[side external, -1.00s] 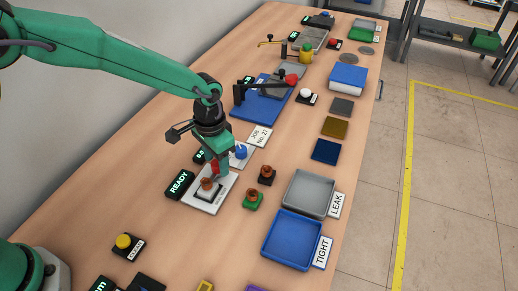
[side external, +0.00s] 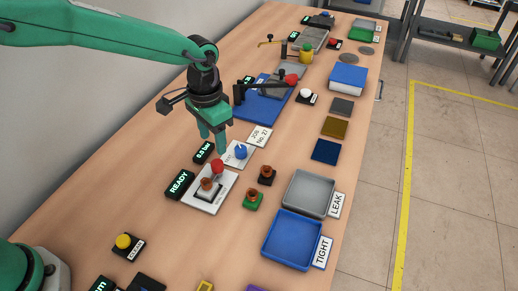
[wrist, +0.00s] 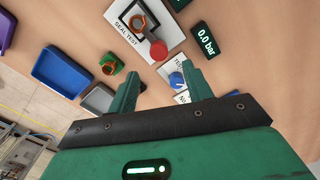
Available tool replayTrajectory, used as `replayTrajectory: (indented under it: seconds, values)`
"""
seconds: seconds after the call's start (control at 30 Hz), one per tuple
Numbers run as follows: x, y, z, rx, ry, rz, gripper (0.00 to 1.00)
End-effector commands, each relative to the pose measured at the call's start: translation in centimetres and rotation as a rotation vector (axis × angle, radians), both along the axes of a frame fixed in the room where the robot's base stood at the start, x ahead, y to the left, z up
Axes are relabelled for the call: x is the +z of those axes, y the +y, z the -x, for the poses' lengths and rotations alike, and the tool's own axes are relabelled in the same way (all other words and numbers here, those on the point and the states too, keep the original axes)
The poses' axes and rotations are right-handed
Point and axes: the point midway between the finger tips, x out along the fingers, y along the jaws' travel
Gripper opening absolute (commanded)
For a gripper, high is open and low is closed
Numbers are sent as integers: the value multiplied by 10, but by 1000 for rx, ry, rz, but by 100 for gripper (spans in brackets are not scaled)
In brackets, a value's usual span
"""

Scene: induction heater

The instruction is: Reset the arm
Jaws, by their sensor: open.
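My gripper (side external: 212,138) hangs in the air above the bench, just behind the seal test plate and near the blue knob (side external: 241,152). In the wrist view its two green fingers (wrist: 160,88) are apart with nothing between them. The white seal test plate (side external: 222,190) holds an orange-brown fitting (side external: 207,185) and a red knob (side external: 217,166), which also shows in the wrist view (wrist: 158,50). The display beside the plate (side external: 180,184) reads READY. Another display (side external: 203,153) reads 0.0 bar, also in the wrist view (wrist: 204,41).
Two fittings, one on a green base (side external: 253,199) and one on a dark base (side external: 267,175), stand right of the plate. The grey LEAK tray (side external: 310,195) and blue TIGHT tray (side external: 292,240) look empty. A blue fixture with a dark arm (side external: 262,108) stands behind my gripper.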

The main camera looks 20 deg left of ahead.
Motion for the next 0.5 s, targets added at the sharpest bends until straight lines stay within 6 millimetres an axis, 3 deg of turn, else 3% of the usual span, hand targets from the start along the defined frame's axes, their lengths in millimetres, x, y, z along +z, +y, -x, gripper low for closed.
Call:
replayTrajectory:
  seconds: [0.27, 0.5]
  values:
    - [3, 3, 1, 4, -4, 2, 50]
    - [28, 24, 8, 39, -39, 18, 50]
